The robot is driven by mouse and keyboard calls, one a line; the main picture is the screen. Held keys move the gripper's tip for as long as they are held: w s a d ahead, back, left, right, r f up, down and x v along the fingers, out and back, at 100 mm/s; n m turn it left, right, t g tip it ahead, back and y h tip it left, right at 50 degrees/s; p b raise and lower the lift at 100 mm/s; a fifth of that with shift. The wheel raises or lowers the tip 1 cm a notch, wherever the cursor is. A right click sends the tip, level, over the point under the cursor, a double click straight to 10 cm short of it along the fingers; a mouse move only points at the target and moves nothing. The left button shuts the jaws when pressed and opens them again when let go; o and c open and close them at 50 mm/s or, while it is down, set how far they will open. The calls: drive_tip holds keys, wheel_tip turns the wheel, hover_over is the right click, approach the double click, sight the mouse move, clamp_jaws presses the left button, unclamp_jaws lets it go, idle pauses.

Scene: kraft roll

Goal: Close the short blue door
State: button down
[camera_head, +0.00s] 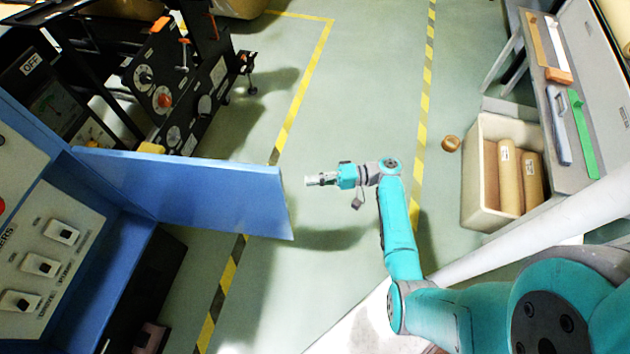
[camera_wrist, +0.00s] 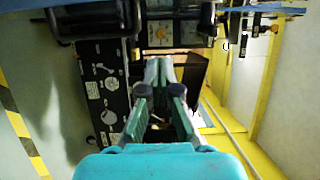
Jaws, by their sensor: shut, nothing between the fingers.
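The short blue door (camera_head: 200,190) stands open in the head view. It juts out to the right from the blue cabinet (camera_head: 125,250), with its free edge over the floor. My gripper (camera_head: 308,181) is just right of that free edge in the picture and points left. A small gap shows between them, but I cannot tell how far apart they are in depth. My gripper is shut and empty; its closed fingers also show in the wrist view (camera_wrist: 158,65). I cannot identify the door surely in the wrist view.
The cabinet has a panel of switches (camera_head: 40,265). A black machine (camera_head: 180,90) with dials stands behind the door. At right are a bin with kraft rolls (camera_head: 475,190) and a grey bench (camera_head: 545,110) with tools. The marked floor between is mostly clear, with a small brown roll (camera_head: 451,144) on it.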

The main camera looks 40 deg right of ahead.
drive_tip(key=a, duration=0.8)
drive_tip(key=shift+w+a, duration=0.35)
drive_tip(key=shift+w, duration=0.1)
drive_tip(key=shift+s+a, duration=0.1)
drive_tip(key=shift+s, duration=0.05)
